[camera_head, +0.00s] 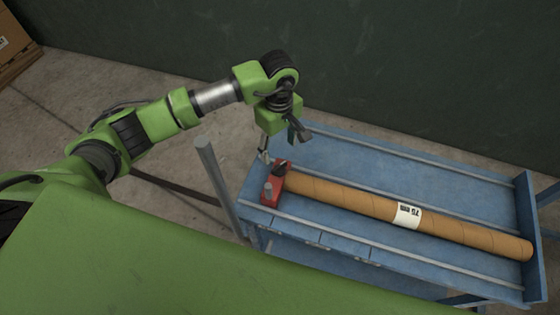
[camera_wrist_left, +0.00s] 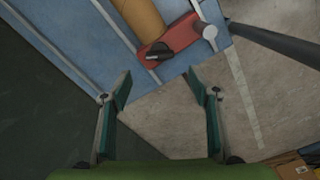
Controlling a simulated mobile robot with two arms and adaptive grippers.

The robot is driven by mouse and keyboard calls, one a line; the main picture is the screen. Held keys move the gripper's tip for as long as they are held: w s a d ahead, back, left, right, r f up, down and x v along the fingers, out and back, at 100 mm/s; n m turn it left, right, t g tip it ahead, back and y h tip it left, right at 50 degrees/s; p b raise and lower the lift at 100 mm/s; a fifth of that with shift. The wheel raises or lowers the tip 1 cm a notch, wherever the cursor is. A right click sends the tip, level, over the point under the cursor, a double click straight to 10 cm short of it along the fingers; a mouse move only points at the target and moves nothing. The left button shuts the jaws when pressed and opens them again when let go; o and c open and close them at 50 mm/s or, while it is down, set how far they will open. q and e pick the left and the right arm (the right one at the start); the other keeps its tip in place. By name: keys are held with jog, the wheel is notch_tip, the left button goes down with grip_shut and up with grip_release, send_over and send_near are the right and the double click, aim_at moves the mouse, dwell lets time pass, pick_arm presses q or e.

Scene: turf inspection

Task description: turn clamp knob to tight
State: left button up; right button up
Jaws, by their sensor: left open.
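The black clamp knob (camera_wrist_left: 157,50) sits on a red clamp (camera_wrist_left: 178,37) in the left wrist view, just beyond my fingertips. In the head view the red clamp (camera_head: 271,192) stands at the left end of a brown tube marked 75 mm (camera_head: 350,198), with the knob (camera_head: 281,169) at its upper end. My left gripper (camera_head: 279,151) hangs just above and behind the knob. In the left wrist view the gripper's fingers (camera_wrist_left: 158,84) are spread and empty, apart from the knob. My right gripper is not in view.
The tube lies along a blue cart (camera_head: 380,160) with metal rails. A grey upright post (camera_head: 217,185) stands at the cart's left. A dark green wall (camera_head: 400,70) rises behind.

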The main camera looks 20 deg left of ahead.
aim_at(279, 165)
pick_arm(q)
notch_tip(279, 165, down, 9)
jog(key=shift+p, duration=0.5)
jog(key=c, duration=1.1)
